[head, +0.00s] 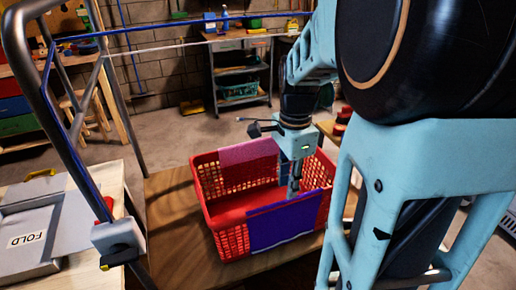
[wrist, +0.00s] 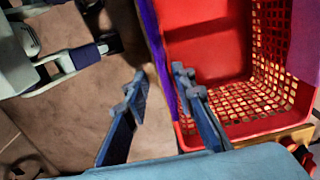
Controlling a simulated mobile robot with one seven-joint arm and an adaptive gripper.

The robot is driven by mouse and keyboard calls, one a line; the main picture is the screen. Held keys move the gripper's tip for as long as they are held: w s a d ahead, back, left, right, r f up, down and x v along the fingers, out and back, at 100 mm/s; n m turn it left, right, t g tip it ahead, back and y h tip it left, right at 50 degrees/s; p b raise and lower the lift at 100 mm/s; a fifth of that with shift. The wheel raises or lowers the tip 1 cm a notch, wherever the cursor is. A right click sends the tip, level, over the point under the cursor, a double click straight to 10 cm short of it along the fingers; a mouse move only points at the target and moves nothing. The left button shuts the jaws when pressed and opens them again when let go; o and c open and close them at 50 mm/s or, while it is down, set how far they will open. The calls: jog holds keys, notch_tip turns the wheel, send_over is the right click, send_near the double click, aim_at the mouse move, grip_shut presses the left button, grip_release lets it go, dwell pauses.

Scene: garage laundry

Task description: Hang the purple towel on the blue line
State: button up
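The purple towel (head: 278,226) hangs over the near rim of a red basket (head: 228,241). In the wrist view the towel (wrist: 155,50) is a narrow purple strip along the basket's edge. My gripper (head: 293,190) points down at the near rim. In the wrist view its two fingers (wrist: 160,90) are apart, one on the outer side of the towel's edge and one on the basket side. Contact with the towel cannot be told. The blue line (head: 200,22) runs across the top of the head view from a metal frame.
A magenta towel (head: 248,151) hangs over the basket's far rim. The basket stands on a wooden table (head: 172,205). A white line (head: 200,43) runs below the blue one.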

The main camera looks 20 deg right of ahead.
aim_at(286, 200)
notch_tip(286, 200, down, 7)
jog(key=b, duration=0.4)
jog(key=shift+f+b, duration=0.15)
jog(key=shift+b, duration=0.15)
grip_shut()
